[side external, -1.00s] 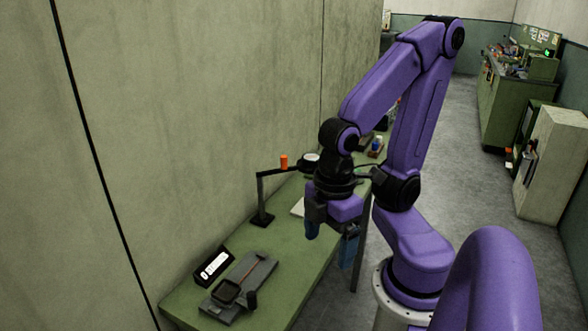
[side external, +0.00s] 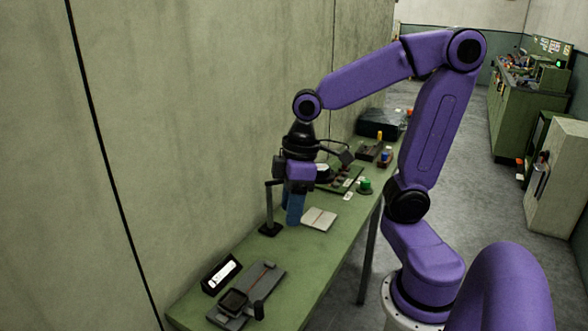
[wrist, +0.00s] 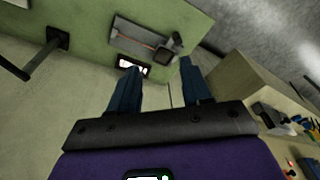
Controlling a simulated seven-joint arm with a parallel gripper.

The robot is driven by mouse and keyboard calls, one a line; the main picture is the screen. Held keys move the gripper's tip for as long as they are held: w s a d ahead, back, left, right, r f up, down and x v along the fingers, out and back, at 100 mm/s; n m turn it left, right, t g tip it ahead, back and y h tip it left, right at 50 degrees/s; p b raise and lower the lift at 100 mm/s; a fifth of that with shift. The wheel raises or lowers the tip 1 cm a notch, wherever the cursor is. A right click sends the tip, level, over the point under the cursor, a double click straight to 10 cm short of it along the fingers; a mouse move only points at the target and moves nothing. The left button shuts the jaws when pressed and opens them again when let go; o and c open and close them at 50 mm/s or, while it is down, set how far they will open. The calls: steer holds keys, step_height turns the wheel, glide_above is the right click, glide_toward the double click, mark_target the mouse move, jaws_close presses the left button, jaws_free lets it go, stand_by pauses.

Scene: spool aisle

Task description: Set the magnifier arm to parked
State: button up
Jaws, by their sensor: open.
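The magnifier arm's black post (side external: 269,208) stands on the green bench near the wall; its base and post also show in the wrist view (wrist: 57,38). Its bar runs from the post top behind my gripper, and the orange knob is hidden. A pale lens (side external: 322,171) shows just right of my gripper. My gripper (side external: 294,212) points down, with blue fingers just right of the post. In the wrist view my gripper (wrist: 158,66) is open, with nothing between its fingers. I cannot tell whether it touches the magnifier arm.
A grey fixture (side external: 247,294) and a black box with a white label (side external: 221,274) lie at the bench's near end. An open notebook (side external: 319,218) lies right of my gripper. A green knob (side external: 365,186) and a dark case (side external: 379,122) are farther back.

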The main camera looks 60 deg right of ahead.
steer(key=w+d+r+m+t, duration=0.2)
steer(key=w+d+r+m, duration=0.25)
steer(key=w+d, duration=0.55)
steer(key=s+d+r+m+t+h, duration=0.1)
steer(key=d+r+m, duration=0.1)
steer(key=d, duration=0.6)
steer(key=s+d+r+m+h, duration=0.1)
steer(key=d+r+m, duration=0.1)
steer(key=d, duration=0.6)
steer(key=shift+t, duration=0.3)
steer(key=x, duration=1.7)
steer(key=shift+f, duration=0.3)
steer(key=shift+c, duration=0.3)
jaws_close()
